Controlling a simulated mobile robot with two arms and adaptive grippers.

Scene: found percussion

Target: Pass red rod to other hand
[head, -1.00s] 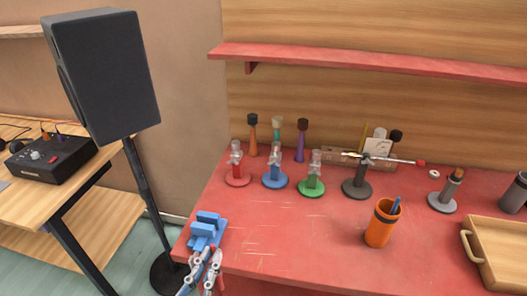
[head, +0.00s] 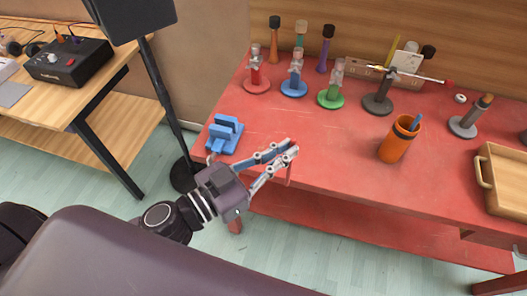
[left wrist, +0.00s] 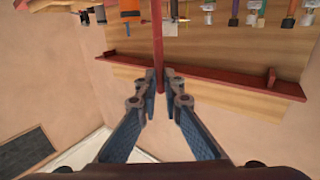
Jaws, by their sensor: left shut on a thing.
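The red rod (left wrist: 158,35) shows clearly in the left wrist view, a thin dark-red bar running from the top edge down between my fingers. My left gripper (left wrist: 159,77) is shut on it near its lower end in that view. In the head view my left gripper (head: 290,147) is over the front-left edge of the red table, right of a blue holder (head: 224,134). There the rod is hard to tell from the red table; only a short reddish piece shows at the fingertips. My right gripper is not in view.
Several stands with coloured bases, including a green one (head: 331,99), line the back of the red table. An orange cup (head: 398,140) and a wooden tray (head: 500,160) are to the right. A speaker pole (head: 165,100) stands left of the table.

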